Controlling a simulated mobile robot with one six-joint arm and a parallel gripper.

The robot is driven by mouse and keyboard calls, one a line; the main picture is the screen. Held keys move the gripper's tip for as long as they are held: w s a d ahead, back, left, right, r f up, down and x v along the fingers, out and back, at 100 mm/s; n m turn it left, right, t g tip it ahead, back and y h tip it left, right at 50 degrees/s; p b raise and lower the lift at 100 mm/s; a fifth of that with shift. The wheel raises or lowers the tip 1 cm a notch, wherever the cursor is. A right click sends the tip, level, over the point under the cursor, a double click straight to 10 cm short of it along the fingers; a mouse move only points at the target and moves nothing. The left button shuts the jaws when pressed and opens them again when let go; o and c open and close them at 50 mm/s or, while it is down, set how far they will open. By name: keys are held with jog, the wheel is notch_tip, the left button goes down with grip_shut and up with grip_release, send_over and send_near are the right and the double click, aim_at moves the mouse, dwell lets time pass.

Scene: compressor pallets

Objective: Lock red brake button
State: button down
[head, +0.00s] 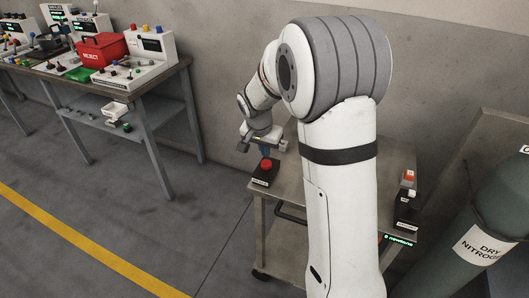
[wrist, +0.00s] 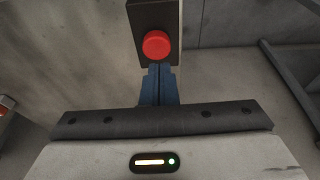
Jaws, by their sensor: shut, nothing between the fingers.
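The red brake button (head: 266,164) is a round red knob on a small dark box (head: 262,178) with a white label. The box sits at the left corner of the metal cart. In the wrist view the red button (wrist: 156,44) is at top centre on its dark box (wrist: 154,12). My gripper (head: 264,153) is just behind and above the button in the head view. Its blue fingers (wrist: 159,72) are shut and empty, with their tips at the button's lower edge in the wrist view. I cannot tell whether they touch it.
The cart top (head: 290,185) has free room around the box. Another box with a red-orange part (head: 409,176) stands at its right side. A dark green nitrogen cylinder (head: 490,215) is at the right. A workbench (head: 150,84) with a red bin (head: 102,49) is at the left.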

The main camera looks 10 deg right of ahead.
jog(key=v, duration=1.1)
jog(key=shift+r, duration=0.2)
jog(key=shift+w+d, duration=0.1)
